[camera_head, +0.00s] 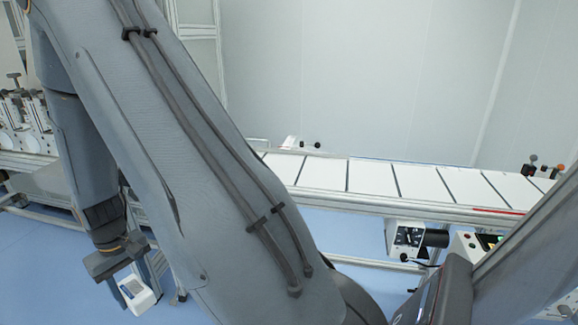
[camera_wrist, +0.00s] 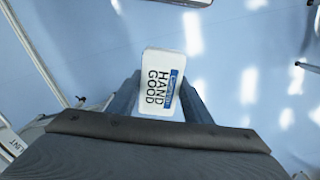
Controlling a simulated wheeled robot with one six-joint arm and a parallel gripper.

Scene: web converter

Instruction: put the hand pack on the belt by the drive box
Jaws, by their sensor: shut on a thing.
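The hand pack (camera_wrist: 163,76) is a small white pack with a blue label and the words HAND GOOD. My gripper (camera_wrist: 160,100) is shut on it, with a finger on each side. In the head view the pack (camera_head: 137,294) hangs at lower left under my gripper (camera_head: 124,273), over the blue floor. The belt (camera_head: 372,178) is a long row of white panels with dark gaps, running across the right half. A small box with a dark cylinder, perhaps the drive box (camera_head: 405,236), is mounted below the belt's front rail.
My own arm covers much of the head view and hides the belt's left part. White machine parts (camera_head: 25,122) stand at far left. A control box with lit buttons (camera_head: 470,245) sits at right below the belt. Blue floor (camera_head: 345,230) is open beneath the belt.

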